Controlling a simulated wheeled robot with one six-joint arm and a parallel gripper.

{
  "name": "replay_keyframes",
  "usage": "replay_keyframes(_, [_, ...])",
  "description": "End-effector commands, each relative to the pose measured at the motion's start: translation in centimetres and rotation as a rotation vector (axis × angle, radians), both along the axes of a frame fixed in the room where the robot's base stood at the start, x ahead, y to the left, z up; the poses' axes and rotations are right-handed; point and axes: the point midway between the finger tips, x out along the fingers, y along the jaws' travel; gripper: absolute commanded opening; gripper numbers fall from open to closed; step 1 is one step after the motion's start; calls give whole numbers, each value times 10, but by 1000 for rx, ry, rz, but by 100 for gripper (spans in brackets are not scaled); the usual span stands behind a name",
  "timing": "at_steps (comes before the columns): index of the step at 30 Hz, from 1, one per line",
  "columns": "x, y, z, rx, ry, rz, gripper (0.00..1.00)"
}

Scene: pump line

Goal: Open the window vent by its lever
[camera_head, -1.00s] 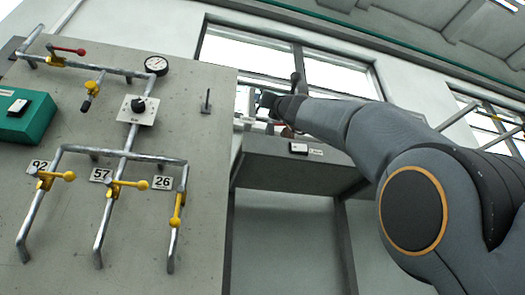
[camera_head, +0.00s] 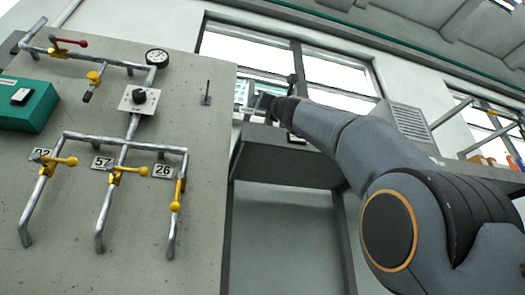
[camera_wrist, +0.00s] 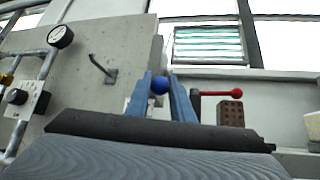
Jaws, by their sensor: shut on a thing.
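The window vent (camera_wrist: 208,45) shows in the wrist view as a framed set of greenish horizontal slats with pale bands between them. It also shows in the head view (camera_head: 241,93), partly behind my gripper (camera_head: 268,103). In the wrist view my gripper (camera_wrist: 164,88) has its two blue-grey fingers on either side of a blue ball knob (camera_wrist: 160,84). The fingers are shut on this knob, which looks like the end of the vent lever. The lever's rod is hidden behind the fingers and wrist.
A red-knobbed lever (camera_wrist: 220,93) and a brown perforated block (camera_wrist: 230,113) are close right of the fingers. A concrete panel (camera_head: 215,150) with pipes and yellow valve handles stands left. A grey shelf (camera_head: 290,165) lies below my gripper. A slatted grey box (camera_head: 410,122) is behind my arm.

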Motion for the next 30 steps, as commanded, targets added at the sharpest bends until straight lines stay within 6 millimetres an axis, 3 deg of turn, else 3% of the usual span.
replay_keyframes(1, [7,2,-5,-3,10,1,0])
replay_keyframes(8, [7,2,-5,-3,10,1,0])
replay_keyframes(9, [7,2,-5,-2,10,0,28])
replay_keyframes(12, [5,1,-4,-2,7,0,40])
replay_keyframes(22, [1,1,-3,0,2,1,40])
replay_keyframes(30, [-10,-6,-19,0,1,1,40])
